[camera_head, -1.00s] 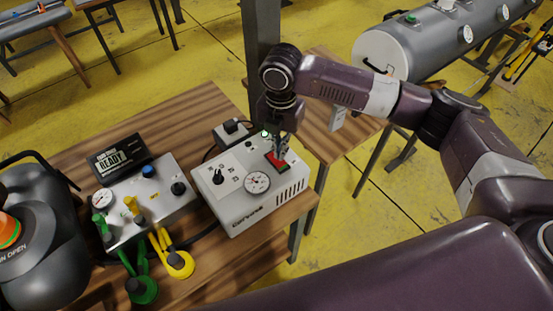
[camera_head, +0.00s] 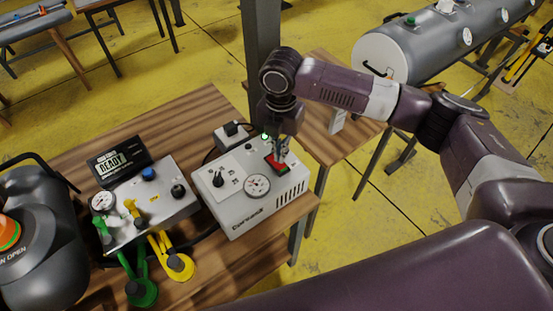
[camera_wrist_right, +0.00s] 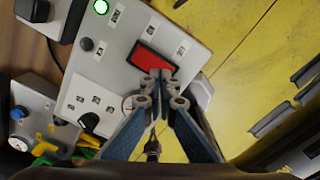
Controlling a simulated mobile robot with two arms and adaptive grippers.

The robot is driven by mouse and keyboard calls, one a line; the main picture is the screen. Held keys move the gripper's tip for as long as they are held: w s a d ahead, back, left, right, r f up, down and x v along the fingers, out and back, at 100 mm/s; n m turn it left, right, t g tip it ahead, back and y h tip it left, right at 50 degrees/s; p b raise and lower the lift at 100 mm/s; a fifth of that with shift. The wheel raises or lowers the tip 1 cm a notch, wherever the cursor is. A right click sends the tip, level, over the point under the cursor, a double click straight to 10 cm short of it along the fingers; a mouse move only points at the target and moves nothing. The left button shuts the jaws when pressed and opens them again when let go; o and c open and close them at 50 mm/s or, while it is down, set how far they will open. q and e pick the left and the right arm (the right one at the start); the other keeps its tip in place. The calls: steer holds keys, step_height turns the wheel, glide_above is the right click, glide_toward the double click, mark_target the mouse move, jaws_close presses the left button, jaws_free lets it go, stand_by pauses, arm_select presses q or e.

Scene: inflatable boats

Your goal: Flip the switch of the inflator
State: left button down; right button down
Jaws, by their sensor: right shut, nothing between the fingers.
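The inflator (camera_head: 238,208) is a pale grey box with a round gauge (camera_head: 256,186), a black knob and a red rocker switch (camera_head: 277,165) on its top. The switch also shows in the right wrist view (camera_wrist_right: 145,60). My right gripper (camera_head: 279,160) is shut and empty, pointing down at the switch. In the wrist view its fingertips (camera_wrist_right: 158,76) overlap the lower edge of the red switch; I cannot tell whether they press on it. A green lamp (camera_wrist_right: 86,44) glows on the inflator's panel. My left gripper is out of view.
A control box (camera_head: 150,205) with green and yellow hoses and a small display reading READY (camera_head: 118,160) stands left of the inflator. A dark tank (camera_head: 40,240) is at the far left. A grey post (camera_head: 262,50) rises behind the inflator.

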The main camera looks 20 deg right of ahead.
mark_target(280, 165)
steer(key=shift+f+b, duration=0.5)
steer(key=shift+f, duration=1.15)
stand_by(0.9)
steer(key=shift+s, duration=0.1)
steer(key=shift+r+p, duration=0.95)
steer(key=shift+p, duration=0.2)
step_height(280, 165, up, 5)
steer(key=p, duration=0.5)
steer(key=shift+r+p, duration=0.1)
steer(key=shift+p, duration=0.2)
